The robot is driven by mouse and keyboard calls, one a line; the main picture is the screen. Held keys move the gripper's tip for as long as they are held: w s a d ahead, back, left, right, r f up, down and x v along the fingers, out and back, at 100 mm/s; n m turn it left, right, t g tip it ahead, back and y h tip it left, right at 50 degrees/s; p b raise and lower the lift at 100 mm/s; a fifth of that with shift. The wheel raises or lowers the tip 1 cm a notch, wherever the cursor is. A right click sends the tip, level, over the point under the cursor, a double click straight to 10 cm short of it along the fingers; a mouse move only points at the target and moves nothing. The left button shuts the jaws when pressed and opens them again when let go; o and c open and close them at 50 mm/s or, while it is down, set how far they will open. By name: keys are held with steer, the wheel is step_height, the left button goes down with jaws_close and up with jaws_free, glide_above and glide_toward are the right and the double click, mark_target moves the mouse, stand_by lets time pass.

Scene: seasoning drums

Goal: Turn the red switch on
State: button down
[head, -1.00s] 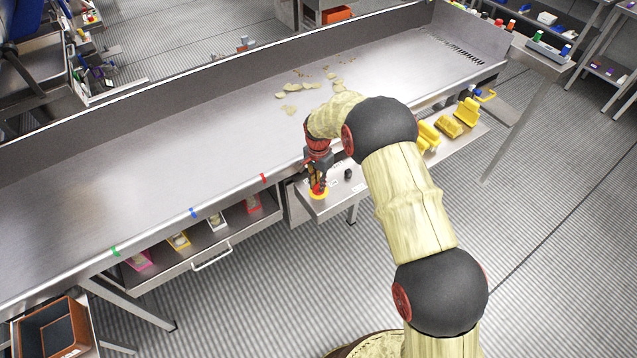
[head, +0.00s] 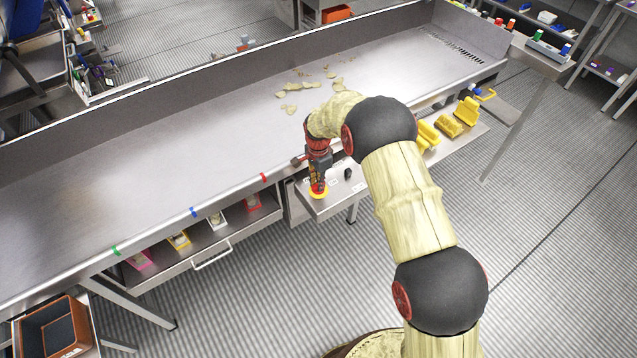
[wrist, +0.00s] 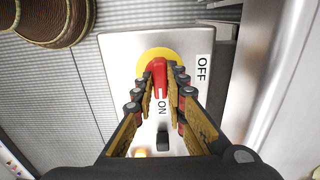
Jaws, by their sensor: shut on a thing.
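The red switch (wrist: 158,74) is a red handle on a round yellow base (wrist: 149,56), on a light panel (wrist: 117,52). In the wrist view its handle points toward the ON label (wrist: 162,107); the OFF label (wrist: 202,68) is to its right. My gripper (head: 318,184) is down at the panel, with its two padded fingers closed on the sides of the red handle. In the head view the gripper hides most of the switch, and the yellow base (head: 319,194) shows around its tips.
A black knob (wrist: 162,137) sits on the same panel, near the ON label; it also shows in the head view (head: 348,173). A long metal table (head: 200,140) with beige scraps stands behind. Yellow objects (head: 450,127) lie on a shelf to the right.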

steer(key=c, duration=1.8)
jaws_free()
steer(key=shift+r, duration=0.1)
step_height(320, 180, up, 12)
